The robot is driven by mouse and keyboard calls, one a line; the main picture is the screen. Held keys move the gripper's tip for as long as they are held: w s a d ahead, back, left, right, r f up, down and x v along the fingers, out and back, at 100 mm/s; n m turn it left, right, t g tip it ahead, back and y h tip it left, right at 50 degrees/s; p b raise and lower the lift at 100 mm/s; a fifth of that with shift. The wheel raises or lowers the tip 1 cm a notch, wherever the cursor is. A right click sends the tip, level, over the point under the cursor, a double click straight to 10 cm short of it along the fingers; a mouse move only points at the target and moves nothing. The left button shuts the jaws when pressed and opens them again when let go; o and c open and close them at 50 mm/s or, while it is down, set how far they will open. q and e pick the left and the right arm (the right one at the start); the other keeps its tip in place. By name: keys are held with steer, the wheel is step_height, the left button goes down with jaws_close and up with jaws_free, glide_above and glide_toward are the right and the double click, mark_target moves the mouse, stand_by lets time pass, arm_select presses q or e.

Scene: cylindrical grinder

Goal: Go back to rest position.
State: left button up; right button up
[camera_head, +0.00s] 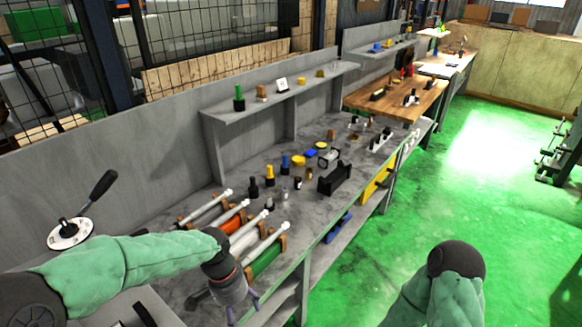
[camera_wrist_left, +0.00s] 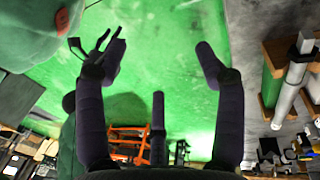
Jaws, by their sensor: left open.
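My left arm reaches in from the left in the head view, over the near end of the grey workbench (camera_head: 310,215). My left gripper (camera_head: 243,305) hangs off the bench's front edge, pointing down beside the rods in wooden holders. In the left wrist view, the left gripper (camera_wrist_left: 162,62) has its dark fingers spread wide, with nothing between them but green floor behind. A green-sleeved part of my right arm shows at the bottom right of the head view. I do not make out the right gripper.
White-ended rods with coloured middles (camera_head: 265,258) lie close beside my left gripper. Several small tool holders, yellow and blue parts and a black block (camera_head: 334,178) stand farther along. A grey shelf (camera_head: 290,90) runs behind.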

arm_select(q)
step_height(320, 180, down, 15)
steer(key=s+d+n+h, duration=0.1)
steer(key=d+n, duration=0.1)
steer(key=n, duration=0.1)
steer(key=s+f+n+t+h, duration=0.1)
steer(key=s+f+n, duration=0.5)
steer(key=s+f, duration=0.3)
step_height(320, 180, down, 5)
steer(key=shift+s+d+r+n+t, duration=0.2)
steer(key=shift+s+d+n+t, duration=0.1)
steer(key=shift+s+d+t, duration=0.1)
